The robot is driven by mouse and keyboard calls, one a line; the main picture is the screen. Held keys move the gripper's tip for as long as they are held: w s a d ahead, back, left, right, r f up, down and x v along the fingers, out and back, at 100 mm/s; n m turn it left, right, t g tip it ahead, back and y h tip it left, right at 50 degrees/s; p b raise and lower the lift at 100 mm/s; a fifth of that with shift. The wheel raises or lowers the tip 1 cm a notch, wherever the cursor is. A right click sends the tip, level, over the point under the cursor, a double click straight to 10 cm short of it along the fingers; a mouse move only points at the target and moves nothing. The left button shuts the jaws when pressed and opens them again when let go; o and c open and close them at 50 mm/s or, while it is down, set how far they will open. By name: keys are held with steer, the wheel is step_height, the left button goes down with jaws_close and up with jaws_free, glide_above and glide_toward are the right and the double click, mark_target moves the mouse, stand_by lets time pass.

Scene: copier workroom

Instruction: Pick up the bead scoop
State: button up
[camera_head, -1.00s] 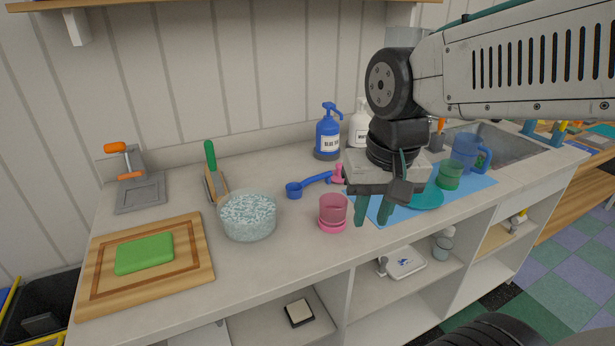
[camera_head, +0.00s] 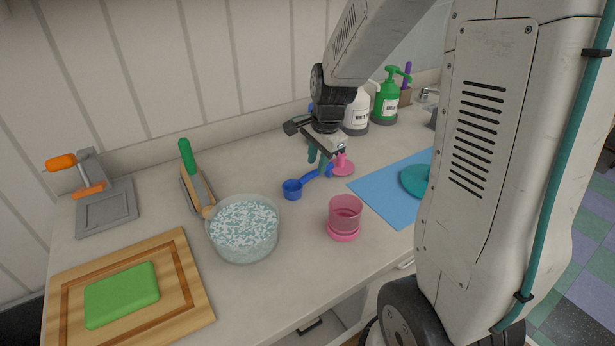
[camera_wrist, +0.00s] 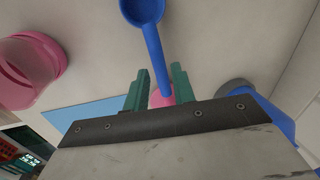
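The blue bead scoop (camera_head: 293,189) lies on the counter between the bowl of beads and the pink funnel-like piece, its round cup toward the left and its handle toward the right. In the wrist view the scoop (camera_wrist: 152,35) has its cup at the top edge and its handle running down between my fingers. My gripper (camera_head: 321,162) is over the handle end. In the wrist view my gripper (camera_wrist: 158,85) is open, with one green finger on each side of the handle and gaps showing. The handle's far end is partly hidden.
A clear bowl of beads (camera_head: 244,246) stands left of the scoop. A pink cup (camera_head: 345,215) stands in front, and a small pink piece (camera_head: 343,164) is close beside my fingers. White (camera_head: 357,110) and green (camera_head: 387,100) pump bottles stand behind. A blue mat (camera_head: 385,187) lies right.

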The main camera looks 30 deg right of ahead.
mark_target(316, 170)
steer(key=f, duration=0.2)
steer(key=w+f, duration=0.1)
steer(key=f, duration=0.1)
steer(key=shift+f, duration=0.4)
steer(key=shift+s, duration=0.1)
jaws_close()
step_height(316, 170, up, 10)
steer(key=shift+r, duration=0.1)
steer(key=shift+c, duration=2.3)
jaws_free()
jaws_close()
